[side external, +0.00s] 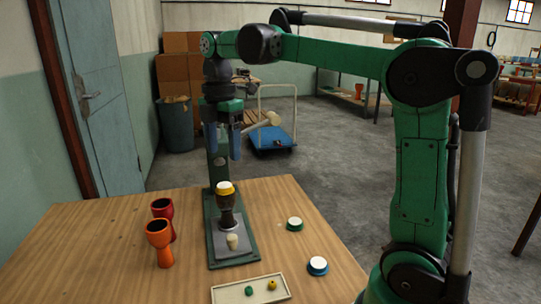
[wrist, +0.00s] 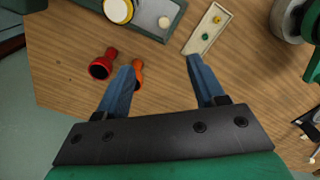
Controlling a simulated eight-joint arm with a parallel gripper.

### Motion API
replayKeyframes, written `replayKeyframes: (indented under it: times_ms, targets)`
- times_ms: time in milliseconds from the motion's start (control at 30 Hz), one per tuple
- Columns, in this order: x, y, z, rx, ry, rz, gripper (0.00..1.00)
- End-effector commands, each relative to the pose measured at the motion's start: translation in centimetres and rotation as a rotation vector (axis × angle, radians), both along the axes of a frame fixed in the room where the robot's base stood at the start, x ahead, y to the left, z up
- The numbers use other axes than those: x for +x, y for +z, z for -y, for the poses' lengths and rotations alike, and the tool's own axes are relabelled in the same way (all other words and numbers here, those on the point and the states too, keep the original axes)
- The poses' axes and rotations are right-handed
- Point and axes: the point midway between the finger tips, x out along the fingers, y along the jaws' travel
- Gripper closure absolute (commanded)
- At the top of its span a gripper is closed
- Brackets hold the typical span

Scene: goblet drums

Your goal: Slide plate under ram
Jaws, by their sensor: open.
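A press with a green base (side external: 252,251) stands on the wooden table, its green column (side external: 213,165) at the back. A grey plate (side external: 221,251) lies on the base, with a small cream knob (side external: 232,241) near its front end; the knob also shows in the wrist view (wrist: 164,22). A dark goblet drum (side external: 228,219) with a yellow band and white top stands upright on the plate. My gripper (side external: 222,157) is open and empty, its blue fingers above the drum in the side view. The ram is not clear behind my gripper. In the wrist view my fingers (wrist: 160,63) point toward the tray side of the table.
A red goblet drum (side external: 163,212) and an orange one (side external: 159,245) stand left of the press. A cream tray (side external: 228,297) with a green and a yellow piece lies in front. Two white-topped discs, green-edged (side external: 294,224) and blue-edged (side external: 317,266), lie at right. A pale-headed lever (side external: 262,121) juts right.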

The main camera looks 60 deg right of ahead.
Motion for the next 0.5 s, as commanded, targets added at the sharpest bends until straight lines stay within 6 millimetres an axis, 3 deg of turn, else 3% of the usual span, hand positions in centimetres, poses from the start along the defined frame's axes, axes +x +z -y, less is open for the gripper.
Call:
replayKeyframes:
  times_ms: [67,300,500]
  targets:
    - [-1.0,-0.7,-0.7,0.0,0.147,0.0,0.38]
    - [-0.7,-7.8,-0.6,0.0,0.131,0.0,0.38]
    - [-0.7,-12.6,-0.5,0.0,0.129,0.0,0.38]
